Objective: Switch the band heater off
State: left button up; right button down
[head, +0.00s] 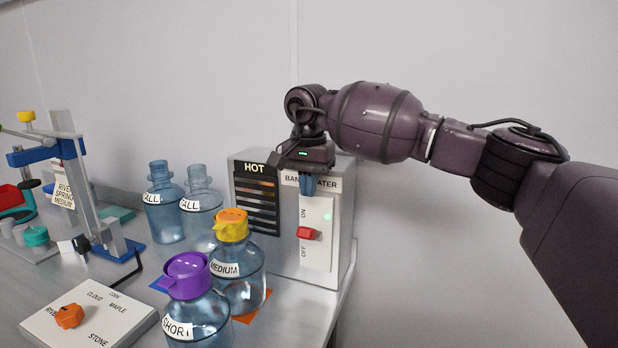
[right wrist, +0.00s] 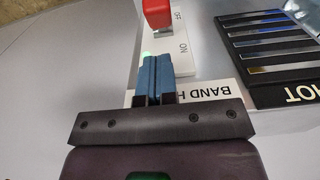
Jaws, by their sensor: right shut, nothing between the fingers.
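The band heater (head: 265,241) is a pale box with a dark slatted grille marked HOT and a white switch panel (head: 316,258). A red switch lever (head: 307,233) sticks out between the ON and OFF labels; its exact tilt is hard to tell. A small green glow shows on the panel beside it. My right gripper (head: 307,186) is shut and empty, its blue fingertips pointing down in front of the top of the panel, above the lever and apart from it. In the right wrist view the closed fingertips (right wrist: 154,78) lie short of the red lever (right wrist: 157,13). My left gripper is out of view.
Short (head: 196,320) and medium (head: 239,290) jugs with purple and orange-yellow caps stand front left of the heater. Two tall uncapped jugs (head: 163,215) stand behind. A dial board (head: 95,318) and a blue-grey stand (head: 100,225) are at left. Right of the heater is open.

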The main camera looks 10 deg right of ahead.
aim_at(308, 234)
notch_tip(308, 234, down, 5)
jog(key=shift+w+f, duration=0.1)
jog(key=shift+f, duration=0.4)
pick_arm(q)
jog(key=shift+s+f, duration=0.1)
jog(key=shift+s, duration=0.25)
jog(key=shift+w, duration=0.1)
pick_arm(e)
jog(key=shift+f, duration=0.1)
